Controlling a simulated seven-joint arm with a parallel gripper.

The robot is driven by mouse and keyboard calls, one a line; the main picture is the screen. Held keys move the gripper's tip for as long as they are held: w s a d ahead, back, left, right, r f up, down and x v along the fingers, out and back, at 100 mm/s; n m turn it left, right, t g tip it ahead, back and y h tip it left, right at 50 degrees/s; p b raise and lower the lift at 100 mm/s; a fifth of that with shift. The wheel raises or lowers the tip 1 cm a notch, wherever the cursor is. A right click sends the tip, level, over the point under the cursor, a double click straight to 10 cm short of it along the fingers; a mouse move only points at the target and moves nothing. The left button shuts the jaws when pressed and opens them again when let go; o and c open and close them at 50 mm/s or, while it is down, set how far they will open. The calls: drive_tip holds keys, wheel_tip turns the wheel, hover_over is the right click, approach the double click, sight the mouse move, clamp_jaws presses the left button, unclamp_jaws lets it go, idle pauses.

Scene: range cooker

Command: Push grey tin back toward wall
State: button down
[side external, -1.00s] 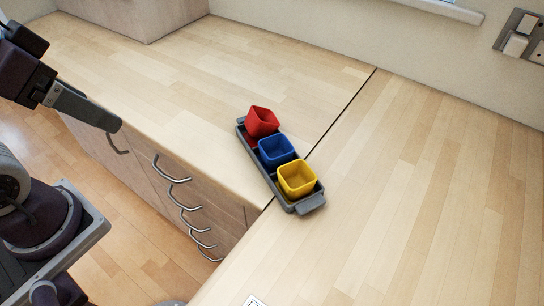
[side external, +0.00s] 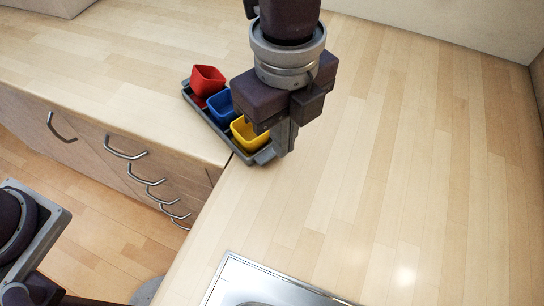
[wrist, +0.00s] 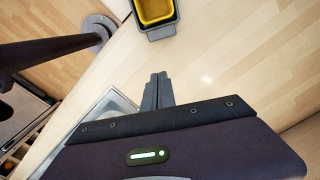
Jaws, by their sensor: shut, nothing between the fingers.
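The grey tin (side external: 208,122) is a long, narrow tray on the wooden worktop, lying diagonally near the front edge. It holds a red cup (side external: 207,79), a blue cup (side external: 221,104) and a yellow cup (side external: 247,137). My gripper (side external: 284,150) is shut and empty, pointing down beside the yellow-cup end of the tin. It hides part of that end in the side view. In the wrist view, the shut fingertips (wrist: 157,76) show below the tin's end handle (wrist: 161,34), with a gap in the picture. I cannot tell the fingertips' exact height.
A metal sink or hob edge (side external: 262,284) is at the bottom of the side view. The wall (side external: 440,25) runs along the back. The worktop (side external: 420,160) is clear to the right and behind the tin. Drawers with handles (side external: 125,148) lie below the front edge.

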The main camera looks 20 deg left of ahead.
sight(256, 149)
drive_tip(key=shift+m, duration=0.3)
drive_tip(key=f, duration=0.7)
drive_tip(key=d+f, duration=0.1)
drive_tip(key=f, duration=0.3)
drive_tip(key=shift+s, duration=0.25)
drive_tip(key=w+a, duration=0.2)
drive_tip(key=shift+a, duration=0.4)
drive_tip(key=shift+w+a, duration=0.2)
drive_tip(key=shift+a, duration=0.05)
drive_tip(key=w+a, duration=0.2)
drive_tip(key=a, duration=0.1)
drive_tip(key=w+a, duration=0.1)
drive_tip(key=a, duration=0.1)
drive_tip(key=shift+d, duration=0.1)
